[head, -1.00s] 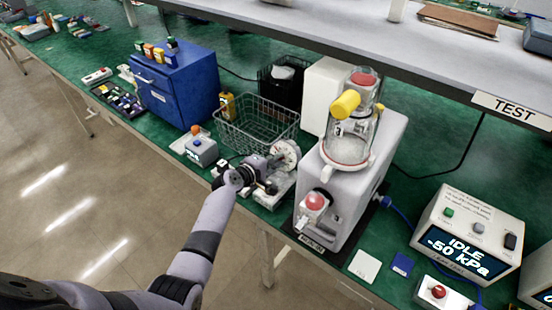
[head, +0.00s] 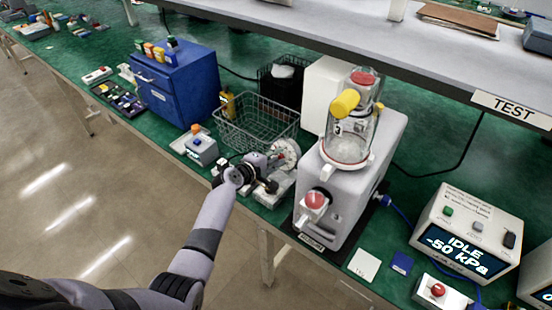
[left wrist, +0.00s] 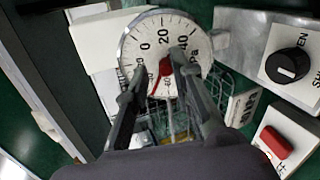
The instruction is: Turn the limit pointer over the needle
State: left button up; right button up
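The round gauge (left wrist: 163,32) has a white dial with black numbers and shows close up in the left wrist view; in the head view it is the white disc (head: 286,153) at the bench's front. A red pointer (left wrist: 166,68) sits on the lower middle of its dial. The black needle is hard to make out. My left gripper (left wrist: 164,70) faces the dial, its two fingers apart on either side of the red pointer, with gaps visible. In the head view the left gripper (head: 268,162) is just left of the gauge. My right gripper is not in view.
A wire basket (head: 257,125) stands behind the gauge. The pump with its glass canister (head: 348,150) stands close to the right. A black knob (left wrist: 287,66) and a red switch (left wrist: 275,142) show right in the wrist view. A blue drawer cabinet (head: 178,85) is farther left.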

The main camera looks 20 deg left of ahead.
pick_arm(q)
jog(key=shift+s+f, duration=0.25)
jog(key=shift+f, duration=0.35)
jog(key=shift+s+a+f, duration=0.1)
jog(key=shift+s, duration=0.15)
jog(key=r+v, duration=0.1)
jog(key=v, duration=1)
jog(key=shift+r, duration=0.45)
jog(key=shift+w+f, duration=0.1)
jog(key=shift+w, duration=0.05)
